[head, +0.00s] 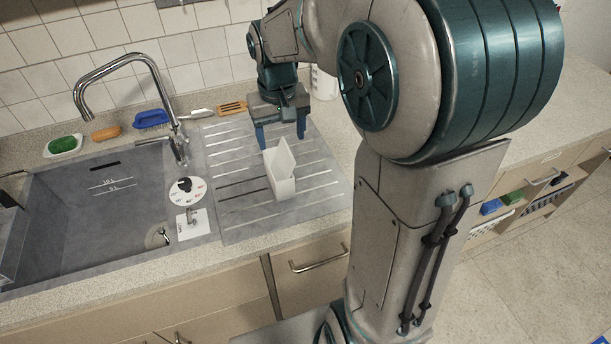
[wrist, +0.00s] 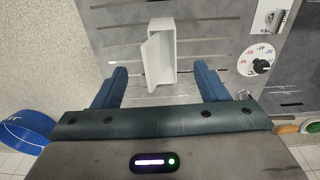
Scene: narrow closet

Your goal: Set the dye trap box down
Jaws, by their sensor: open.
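The dye trap box (head: 281,172) is a small white open box with a raised flap. It stands on the grey ribbed drainboard (head: 237,216) right of the sink. My gripper (head: 281,136) is open just behind and above the box, with its blue fingers pointing down. In the wrist view the box (wrist: 160,55) lies ahead of the fingertips and midway between their lines, with clear gaps on both sides. My open gripper (wrist: 160,80) holds nothing there.
The sink basin (head: 90,220) with a curved faucet (head: 120,62) is on the left. A round dial (head: 187,190) sits between basin and drainboard. A brush (head: 232,107) and sponges lie along the back. A white container (head: 323,83) stands behind right.

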